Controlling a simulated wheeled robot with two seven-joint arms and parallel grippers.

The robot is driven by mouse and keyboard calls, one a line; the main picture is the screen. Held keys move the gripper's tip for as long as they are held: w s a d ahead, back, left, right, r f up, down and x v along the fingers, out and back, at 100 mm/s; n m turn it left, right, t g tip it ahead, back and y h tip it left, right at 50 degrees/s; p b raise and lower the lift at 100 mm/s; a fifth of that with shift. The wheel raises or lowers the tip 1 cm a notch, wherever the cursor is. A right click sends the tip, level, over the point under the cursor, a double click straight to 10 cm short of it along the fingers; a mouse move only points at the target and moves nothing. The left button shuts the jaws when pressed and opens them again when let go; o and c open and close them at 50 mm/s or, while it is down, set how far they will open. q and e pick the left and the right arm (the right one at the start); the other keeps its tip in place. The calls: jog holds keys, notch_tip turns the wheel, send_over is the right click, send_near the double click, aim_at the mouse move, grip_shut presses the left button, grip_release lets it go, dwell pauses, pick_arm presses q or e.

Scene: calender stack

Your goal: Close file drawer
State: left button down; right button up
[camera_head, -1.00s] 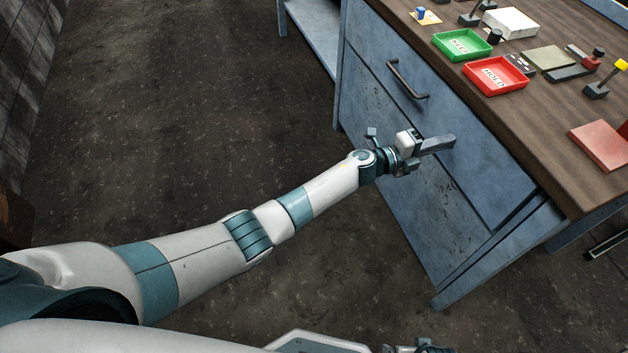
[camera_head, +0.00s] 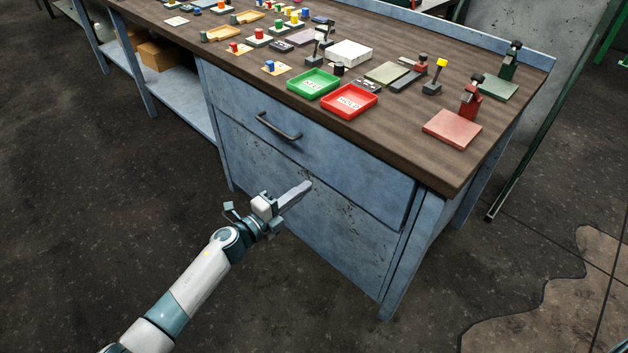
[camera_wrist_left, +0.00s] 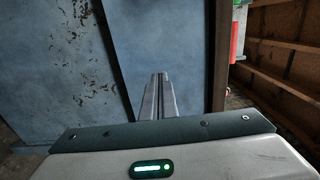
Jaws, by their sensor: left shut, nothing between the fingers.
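The file drawer is the upper blue drawer front (camera_head: 340,165) under the bench top, with a dark bar handle (camera_head: 278,127). Its right edge looks slightly proud of the frame; how far is hard to tell. My left gripper (camera_head: 306,186) is shut and empty, its fingertips at the drawer's lower edge, below and right of the handle. I cannot tell whether they touch. In the left wrist view the shut fingers (camera_wrist_left: 159,80) point at the blue drawer front (camera_wrist_left: 170,40), and the chipped lower panel (camera_wrist_left: 55,60) is at left. My right gripper is not in view.
The brown bench top (camera_head: 420,150) holds a green tray (camera_head: 313,83), a red tray (camera_head: 349,101), a red block (camera_head: 452,128) and several small parts. A lower shelf (camera_head: 175,100) is at left. The dark floor (camera_head: 90,200) in front is clear.

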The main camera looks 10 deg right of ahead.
pick_arm(q)
jog(key=v, duration=0.3)
jog(key=shift+s+a, duration=0.2)
jog(key=shift+s, duration=0.05)
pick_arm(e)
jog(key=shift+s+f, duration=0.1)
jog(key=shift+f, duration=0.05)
